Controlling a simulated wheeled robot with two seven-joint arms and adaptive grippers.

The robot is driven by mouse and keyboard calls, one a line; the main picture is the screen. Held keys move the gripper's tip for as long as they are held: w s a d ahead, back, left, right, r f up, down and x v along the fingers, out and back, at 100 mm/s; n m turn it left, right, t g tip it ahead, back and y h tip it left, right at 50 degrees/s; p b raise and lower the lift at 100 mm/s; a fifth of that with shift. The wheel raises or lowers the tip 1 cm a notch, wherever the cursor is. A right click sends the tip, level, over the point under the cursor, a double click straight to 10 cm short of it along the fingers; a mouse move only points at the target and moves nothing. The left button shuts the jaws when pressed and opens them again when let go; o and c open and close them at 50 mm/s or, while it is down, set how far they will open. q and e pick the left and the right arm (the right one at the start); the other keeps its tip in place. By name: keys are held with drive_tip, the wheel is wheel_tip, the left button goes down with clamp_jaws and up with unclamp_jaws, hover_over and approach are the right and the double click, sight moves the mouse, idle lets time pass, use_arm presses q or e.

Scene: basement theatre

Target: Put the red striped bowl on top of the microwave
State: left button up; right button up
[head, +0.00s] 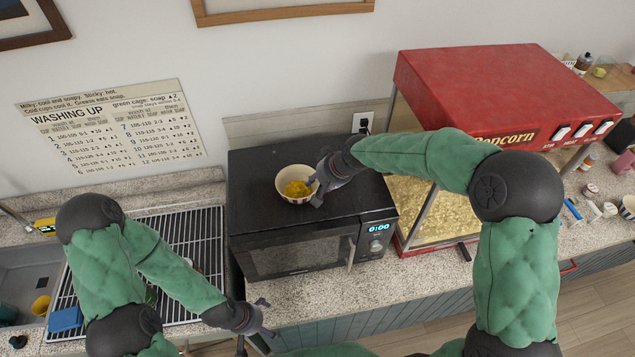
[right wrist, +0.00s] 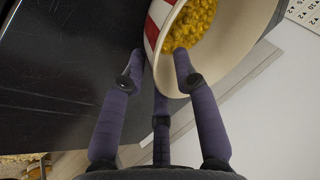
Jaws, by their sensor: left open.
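The red striped bowl (head: 283,194), cream inside and filled with yellow popcorn, appears over the top of the black microwave (head: 255,170) in the head view. I cannot tell if its base touches the surface. Its red and white stripes show in the right wrist view (right wrist: 158,25). My right gripper (head: 318,188) is at the bowl's right side, its fingers shut on the wall, one inside and others outside, as the right wrist view (right wrist: 160,58) shows. My left gripper (head: 266,318) is open and empty, low in front of the counter near the microwave's left front corner.
A red popcorn machine (head: 480,80) stands right of the microwave. A wire drying rack (head: 205,240) and a sink (head: 30,270) are to the left. A washing-up sign (head: 110,130) is on the wall. The microwave top's left part is clear.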

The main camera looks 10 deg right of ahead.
drive_tip(key=b+v, duration=0.1)
drive_tip(key=v, duration=1)
drive_tip(key=shift+s+r, duration=0.15)
drive_tip(key=shift+r, duration=0.15)
